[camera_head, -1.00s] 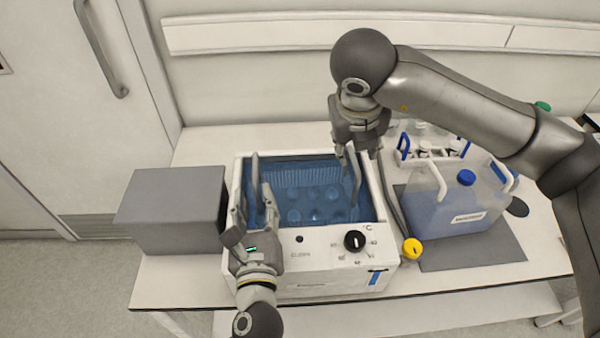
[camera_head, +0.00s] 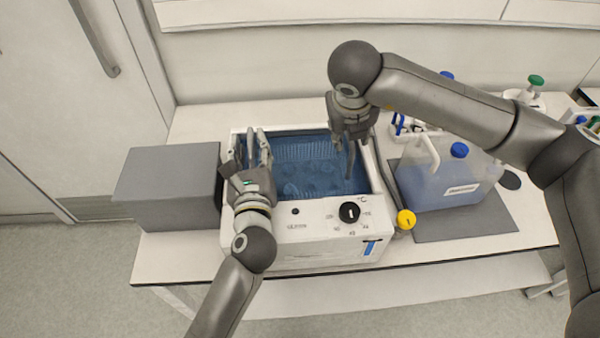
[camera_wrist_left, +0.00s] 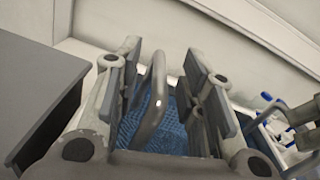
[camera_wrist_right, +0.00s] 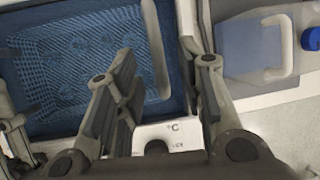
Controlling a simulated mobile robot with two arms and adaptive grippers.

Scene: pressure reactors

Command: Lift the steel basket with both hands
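The steel basket (camera_head: 300,150) sits in the blue water of the white bath (camera_head: 290,245), its mesh also visible in the right wrist view (camera_wrist_right: 75,65). My left gripper (camera_head: 257,138) is open over the bath's left side. In the left wrist view the basket's left handle (camera_wrist_left: 153,95) stands between its spread fingers (camera_wrist_left: 163,65), with gaps on both sides. My right gripper (camera_head: 348,142) is open above the bath's right side. In the right wrist view the right handle (camera_wrist_right: 157,50) appears between the lines of its fingers (camera_wrist_right: 158,55); contact cannot be told.
A grey box (camera_head: 168,190) stands against the bath's left side. A blue-liquid jug (camera_head: 440,185) stands on a grey mat (camera_head: 465,225) to the right. A yellow cap (camera_head: 406,220) is near the bath's right front corner. A wall is behind the table.

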